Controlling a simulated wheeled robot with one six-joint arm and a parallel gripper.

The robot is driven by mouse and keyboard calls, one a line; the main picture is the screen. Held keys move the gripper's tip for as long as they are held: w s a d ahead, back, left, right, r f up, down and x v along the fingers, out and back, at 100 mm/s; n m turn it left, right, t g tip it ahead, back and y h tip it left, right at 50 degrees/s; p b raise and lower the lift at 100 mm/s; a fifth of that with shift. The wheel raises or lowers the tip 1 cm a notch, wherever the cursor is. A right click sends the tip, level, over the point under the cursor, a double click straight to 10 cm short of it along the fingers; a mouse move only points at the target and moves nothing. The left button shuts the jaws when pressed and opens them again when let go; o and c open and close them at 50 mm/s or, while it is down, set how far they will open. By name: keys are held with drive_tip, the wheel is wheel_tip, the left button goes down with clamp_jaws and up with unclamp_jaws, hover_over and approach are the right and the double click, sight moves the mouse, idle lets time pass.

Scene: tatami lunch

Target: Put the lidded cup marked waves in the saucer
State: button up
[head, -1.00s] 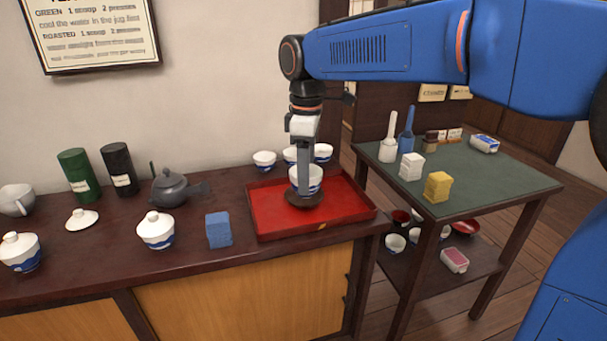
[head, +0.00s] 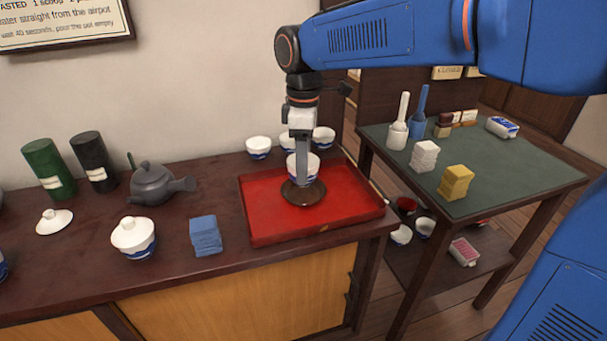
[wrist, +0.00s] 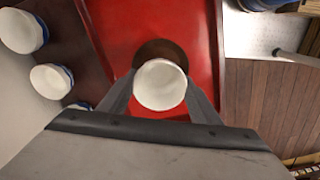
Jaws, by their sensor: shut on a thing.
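My gripper (head: 302,160) is shut on a white cup (head: 303,170) with a blue band. In the wrist view this cup (wrist: 160,85) shows a round white top with no lid knob. The dark brown saucer (head: 304,195) is on the red tray, below the held cup, and the cup seems to be just above it. In the wrist view the saucer (wrist: 158,46) is partly hidden by the cup. A lidded cup (head: 134,240) with a knob and a blue wave-like band stands on the counter at left. Another cup (head: 2,268) is cut off at the left edge.
The red tray (head: 262,220) has bare room around the saucer. A blue block (head: 206,236), a loose lid (head: 54,221), a teapot (head: 153,184) and two canisters (head: 93,161) stand on the counter. Several cups (head: 258,147) stand behind the tray. A green-topped table (head: 500,165) is at right.

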drive_tip(key=shift+f, duration=1.8)
drive_tip(key=shift+f, duration=0.1)
drive_tip(key=o, duration=1.1)
wheel_tip(320, 180, up, 12)
drive_tip(key=shift+r, duration=0.1)
